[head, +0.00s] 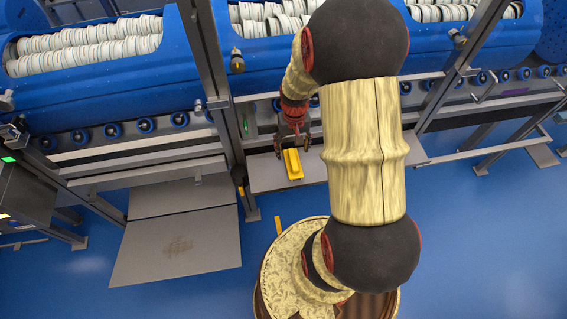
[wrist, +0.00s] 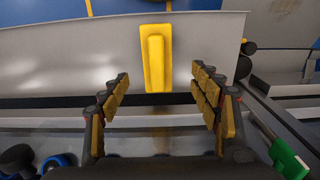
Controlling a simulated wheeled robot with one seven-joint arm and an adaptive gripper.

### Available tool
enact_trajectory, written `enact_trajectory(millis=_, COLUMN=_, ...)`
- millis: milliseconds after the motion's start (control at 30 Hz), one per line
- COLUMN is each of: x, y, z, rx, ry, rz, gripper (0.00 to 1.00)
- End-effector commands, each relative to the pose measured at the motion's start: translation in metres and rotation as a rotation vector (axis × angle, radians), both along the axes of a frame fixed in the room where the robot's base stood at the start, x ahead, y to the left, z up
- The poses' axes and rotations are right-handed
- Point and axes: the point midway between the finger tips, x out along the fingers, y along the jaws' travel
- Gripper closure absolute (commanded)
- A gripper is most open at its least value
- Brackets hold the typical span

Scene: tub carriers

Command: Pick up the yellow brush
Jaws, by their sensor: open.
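The yellow brush (head: 292,164) lies on a grey metal plate (head: 262,180) in the head view, below the blue tub carriers. It also shows in the wrist view (wrist: 156,58), upright in the picture at the top middle, on the same plate (wrist: 60,58). My gripper (head: 295,148) is just above the brush's far end in the head view. In the wrist view my gripper (wrist: 160,88) is open, with its two yellow-padded fingers apart and nothing between them. The brush lies beyond the fingertips, roughly centred between them.
Blue tubs (head: 90,75) full of white discs line the back. A grey upright post (head: 222,100) stands left of the brush. A slanted post (head: 458,70) stands to the right. A green-tipped part (wrist: 288,158) is at the wrist view's lower right. The blue floor in front is open.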

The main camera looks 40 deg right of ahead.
Motion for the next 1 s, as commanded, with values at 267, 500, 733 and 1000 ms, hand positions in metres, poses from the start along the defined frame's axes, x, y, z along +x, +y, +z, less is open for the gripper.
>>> enact_trajectory(millis=267, x=0.0, y=-0.001, z=-0.027, rx=0.0, ry=0.0, rz=0.002, gripper=0.37)
enact_trajectory(millis=500, x=-0.002, y=-0.004, z=-0.058, rx=0.001, ry=0.002, rz=0.002, gripper=0.37)
enact_trajectory(millis=733, x=-0.001, y=-0.004, z=-0.075, rx=0.001, ry=0.001, rz=0.002, gripper=0.37)
enact_trajectory(millis=1000, x=-0.001, y=-0.004, z=-0.074, rx=0.0, ry=0.0, rz=0.002, gripper=0.43)
